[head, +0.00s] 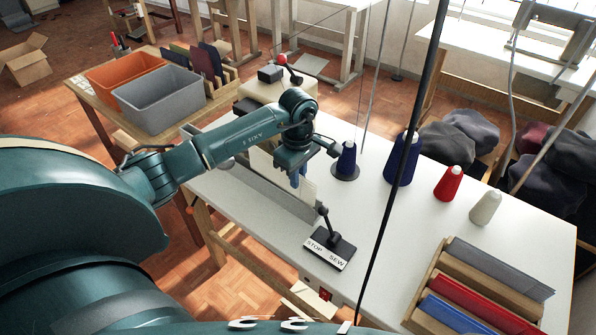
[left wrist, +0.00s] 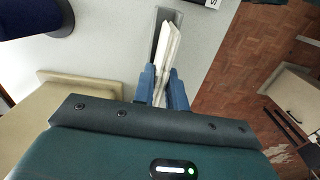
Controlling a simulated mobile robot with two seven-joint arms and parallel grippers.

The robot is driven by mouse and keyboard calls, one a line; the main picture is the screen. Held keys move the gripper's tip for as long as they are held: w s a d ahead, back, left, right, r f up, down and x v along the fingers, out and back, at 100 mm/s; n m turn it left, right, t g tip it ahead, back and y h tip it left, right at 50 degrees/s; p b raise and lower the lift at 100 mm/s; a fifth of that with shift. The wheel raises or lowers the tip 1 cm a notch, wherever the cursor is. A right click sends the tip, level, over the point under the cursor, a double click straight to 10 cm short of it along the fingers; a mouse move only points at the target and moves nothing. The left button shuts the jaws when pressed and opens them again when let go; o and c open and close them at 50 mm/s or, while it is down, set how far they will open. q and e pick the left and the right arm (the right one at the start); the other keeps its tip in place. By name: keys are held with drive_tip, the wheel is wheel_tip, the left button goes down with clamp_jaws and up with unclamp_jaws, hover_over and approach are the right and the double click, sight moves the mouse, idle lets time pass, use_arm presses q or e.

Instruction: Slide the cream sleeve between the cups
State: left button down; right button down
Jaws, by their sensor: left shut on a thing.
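My left gripper (head: 295,181) is over the white table, in front of the cream machine head. In the left wrist view its two blue fingers (left wrist: 163,88) are closed around the cream sleeve (left wrist: 168,45), a narrow folded strip reaching out past the fingertips. The sleeve (head: 309,190) shows in the head view as a pale piece beside the fingers. A grey strip (left wrist: 157,27) lies beyond and beside the sleeve. I cannot make out the cups in either view. My right gripper is not in view.
A stop/sew lever (head: 328,243) stands near the table's front edge. A grey rail (head: 262,188) runs left of it. Blue (head: 405,160), red (head: 448,183) and white (head: 486,207) thread cones stand behind. A wooden rack (head: 470,295) holds coloured pieces at right. Table between is clear.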

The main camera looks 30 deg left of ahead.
use_arm(q)
drive_tip(key=shift+f+b, duration=0.35)
drive_tip(key=shift+f, duration=0.4)
drive_tip(key=shift+f+b, duration=0.55)
drive_tip(key=shift+f, duration=0.3)
drive_tip(key=shift+w+a+r, duration=0.15)
drive_tip(key=shift+a, duration=0.6)
drive_tip(key=shift+w+a+b, duration=0.1)
drive_tip(key=shift+a+b, duration=0.45)
drive_tip(key=shift+a, duration=0.6)
drive_tip(key=shift+w+a+r+b, duration=0.1)
drive_tip(key=shift+a+b, duration=0.2)
drive_tip(key=shift+a, duration=0.75)
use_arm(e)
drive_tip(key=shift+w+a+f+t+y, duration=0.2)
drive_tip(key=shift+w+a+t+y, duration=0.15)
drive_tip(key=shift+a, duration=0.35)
use_arm(q)
drive_tip(key=c, duration=1.3)
unclamp_jaws()
drive_tip(key=shift+c, duration=0.2)
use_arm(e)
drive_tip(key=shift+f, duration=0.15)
